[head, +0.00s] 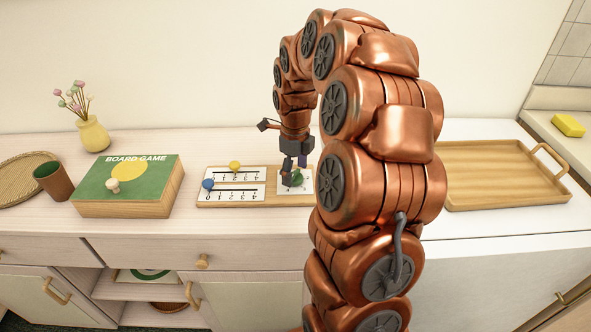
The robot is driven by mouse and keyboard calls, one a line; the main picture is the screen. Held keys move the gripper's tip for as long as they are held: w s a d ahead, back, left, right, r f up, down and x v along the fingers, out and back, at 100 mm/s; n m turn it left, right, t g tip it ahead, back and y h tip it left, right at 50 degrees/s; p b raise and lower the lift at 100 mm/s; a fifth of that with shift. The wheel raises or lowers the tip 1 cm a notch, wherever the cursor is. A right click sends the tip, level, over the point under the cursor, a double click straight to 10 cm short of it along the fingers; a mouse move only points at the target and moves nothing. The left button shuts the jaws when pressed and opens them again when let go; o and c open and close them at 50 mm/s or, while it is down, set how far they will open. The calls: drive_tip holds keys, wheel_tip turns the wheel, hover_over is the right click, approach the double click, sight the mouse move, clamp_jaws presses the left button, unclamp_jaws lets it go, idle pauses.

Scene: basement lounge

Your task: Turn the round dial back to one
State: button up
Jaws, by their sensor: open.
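The round dial (296,179) is green and sits on a white plate at the right end of a wooden board (232,204) on the cabinet top. My gripper (291,174) points down at the dial, with its dark fingers over and beside it. The fingers hide part of the dial and its scale, so I cannot read its setting or tell whether they touch it. The gripper is open. A yellow knob (235,166) and a blue knob (208,184) sit on two numbered white strips left of the dial.
A board game box (150,192), a brown cup (53,181), a yellow vase (92,134) and a woven tray (22,176) stand at left. A wooden tray (490,172) lies at right, behind my arm. A yellow sponge (568,125) is at far right.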

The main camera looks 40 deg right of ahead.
drive_tip(key=shift+f, duration=0.25)
drive_tip(key=c, duration=1.2)
